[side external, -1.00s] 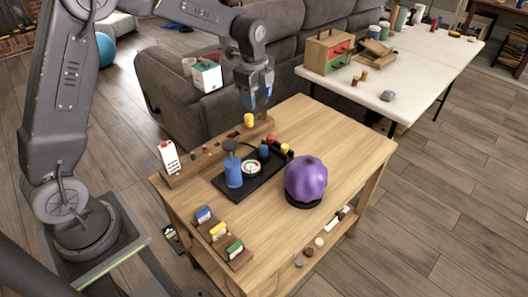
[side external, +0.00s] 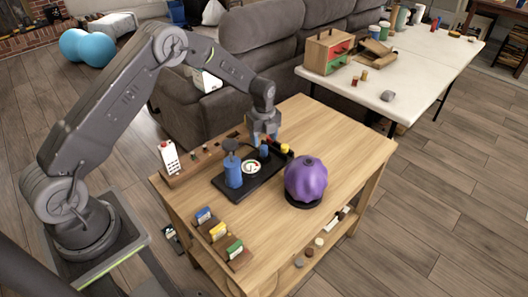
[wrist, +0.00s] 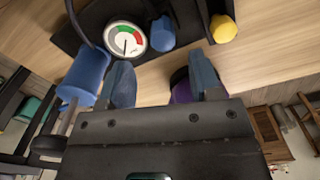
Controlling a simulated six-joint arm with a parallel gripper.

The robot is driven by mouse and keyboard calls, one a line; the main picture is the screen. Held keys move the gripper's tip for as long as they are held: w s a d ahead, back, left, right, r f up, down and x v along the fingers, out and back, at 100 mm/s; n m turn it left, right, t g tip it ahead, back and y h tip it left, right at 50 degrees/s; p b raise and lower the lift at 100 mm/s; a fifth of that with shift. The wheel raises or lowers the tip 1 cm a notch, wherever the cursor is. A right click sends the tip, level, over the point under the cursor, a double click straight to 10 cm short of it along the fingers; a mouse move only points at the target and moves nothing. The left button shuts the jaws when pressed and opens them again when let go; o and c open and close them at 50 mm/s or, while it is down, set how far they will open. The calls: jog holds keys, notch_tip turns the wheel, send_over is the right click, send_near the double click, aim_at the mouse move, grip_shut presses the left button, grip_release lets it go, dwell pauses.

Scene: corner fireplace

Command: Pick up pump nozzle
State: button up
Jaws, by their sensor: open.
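The hand pump is a blue cylinder (side external: 233,173) with a dark top, standing on a black tray (side external: 237,190) beside a round gauge (side external: 251,167). At the tray's far end are a small blue piece (side external: 263,151) and a yellow piece (side external: 284,149); which one is the nozzle I cannot tell. My gripper (side external: 264,137) is open and empty, above and just behind the blue piece. In the wrist view, the blue piece (wrist: 162,34) and yellow piece (wrist: 223,29) lie beyond my two fingertips (wrist: 163,72). The pump barrel (wrist: 84,72) is left of them.
A purple ribbed ball (side external: 306,180) sits on a black base right of the tray. A white-and-red box (side external: 169,156) stands at the table's left. Blue, yellow and green blocks (side external: 218,232) line the front left. The table's right side is clear.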

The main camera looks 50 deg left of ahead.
aim_at(264, 146)
jog(key=shift+w+a+f, duration=0.1)
jog(key=shift+w+f, duration=0.05)
jog(key=shift+f, duration=1.2)
jog(key=shift+w+a+f, duration=0.1)
jog(key=shift+f, duration=1.2)
jog(key=shift+c, duration=0.3)
jog(key=c, duration=0.9)
jog(key=shift+r, duration=0.1)
